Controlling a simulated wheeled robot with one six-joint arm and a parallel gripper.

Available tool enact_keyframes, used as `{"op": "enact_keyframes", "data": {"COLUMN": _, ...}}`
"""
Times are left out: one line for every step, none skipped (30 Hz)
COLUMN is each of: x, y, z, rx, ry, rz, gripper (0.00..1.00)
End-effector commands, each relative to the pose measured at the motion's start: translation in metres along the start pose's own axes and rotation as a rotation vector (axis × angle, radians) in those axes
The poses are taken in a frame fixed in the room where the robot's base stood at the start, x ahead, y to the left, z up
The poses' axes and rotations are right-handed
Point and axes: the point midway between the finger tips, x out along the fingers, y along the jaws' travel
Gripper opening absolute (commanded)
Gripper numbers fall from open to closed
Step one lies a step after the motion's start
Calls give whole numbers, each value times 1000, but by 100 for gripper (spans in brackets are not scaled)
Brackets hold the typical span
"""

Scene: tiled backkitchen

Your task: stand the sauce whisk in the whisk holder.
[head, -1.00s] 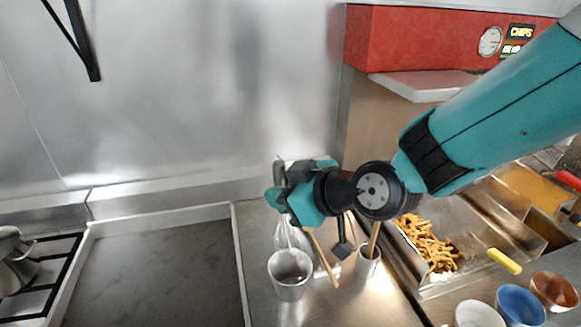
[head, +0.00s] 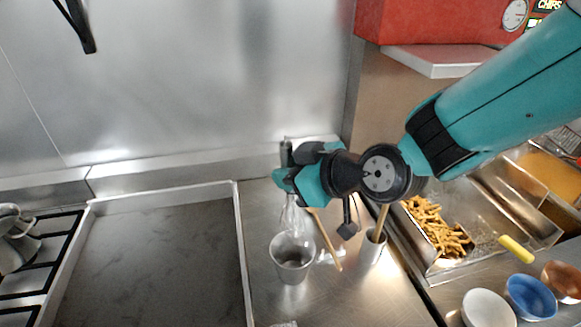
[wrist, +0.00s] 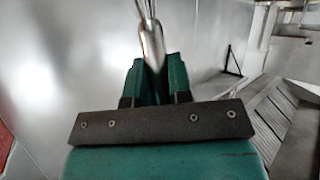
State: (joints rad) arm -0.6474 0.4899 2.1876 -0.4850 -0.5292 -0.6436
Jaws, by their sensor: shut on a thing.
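The sauce whisk has a steel handle (head: 286,153) that stands up out of my gripper (head: 284,180). Its wire loops (head: 295,217) hang below the jaws. My gripper is shut on the handle, which also shows between the fingers in the wrist view (wrist: 152,45). The whisk is near upright. A metal cup, which looks like the whisk holder (head: 292,262), stands on the steel counter just below the wires. The wires reach the cup's back rim in the picture; I cannot tell whether their tip is inside, above or behind it. The wrist view does not show the holder.
A white pot (head: 372,248) with a wooden-handled tool stands right of the holder. A wooden stick (head: 328,245) and a dark utensil (head: 347,228) are between them. A rimmed griddle (head: 160,260) is at left. Fries (head: 435,225) and bowls (head: 487,308) are at right.

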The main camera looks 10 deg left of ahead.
Motion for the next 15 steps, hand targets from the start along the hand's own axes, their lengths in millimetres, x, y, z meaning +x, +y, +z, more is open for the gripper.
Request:
{"op": "enact_keyframes", "data": {"x": 3, "y": -1, "z": 7, "rx": 1, "ry": -1, "rz": 0, "gripper": 0}}
{"op": "enact_keyframes", "data": {"x": 4, "y": -1, "z": 9, "rx": 2, "ry": -1, "rz": 0, "gripper": 0}}
{"op": "enact_keyframes", "data": {"x": 6, "y": -2, "z": 12, "rx": 2, "ry": -1, "rz": 0, "gripper": 0}}
{"op": "enact_keyframes", "data": {"x": 7, "y": -2, "z": 14, "rx": 2, "ry": -1, "rz": 0, "gripper": 0}}
{"op": "enact_keyframes", "data": {"x": 8, "y": -2, "z": 16, "rx": 2, "ry": -1, "rz": 0, "gripper": 0}}
{"op": "enact_keyframes", "data": {"x": 10, "y": -3, "z": 19, "rx": 2, "ry": -1, "rz": 0, "gripper": 0}}
{"op": "enact_keyframes", "data": {"x": 11, "y": -3, "z": 21, "rx": 2, "ry": -1, "rz": 0, "gripper": 0}}
{"op": "enact_keyframes", "data": {"x": 12, "y": -3, "z": 24, "rx": 1, "ry": 0, "rz": 0, "gripper": 0}}
{"op": "enact_keyframes", "data": {"x": 14, "y": -4, "z": 28, "rx": 1, "ry": 1, "rz": 1, "gripper": 0}}
{"op": "enact_keyframes", "data": {"x": 15, "y": -4, "z": 30, "rx": 1, "ry": 1, "rz": 1, "gripper": 0}}
{"op": "enact_keyframes", "data": {"x": 16, "y": -4, "z": 32, "rx": 1, "ry": 1, "rz": 1, "gripper": 0}}
{"op": "enact_keyframes", "data": {"x": 18, "y": -5, "z": 35, "rx": 1, "ry": 1, "rz": 1, "gripper": 0}}
{"op": "enact_keyframes", "data": {"x": 19, "y": -5, "z": 37, "rx": 1, "ry": 1, "rz": 1, "gripper": 0}}
{"op": "enact_keyframes", "data": {"x": 20, "y": -6, "z": 39, "rx": 1, "ry": 1, "rz": 1, "gripper": 0}}
{"op": "enact_keyframes", "data": {"x": 21, "y": -6, "z": 42, "rx": 1, "ry": 1, "rz": 1, "gripper": 0}}
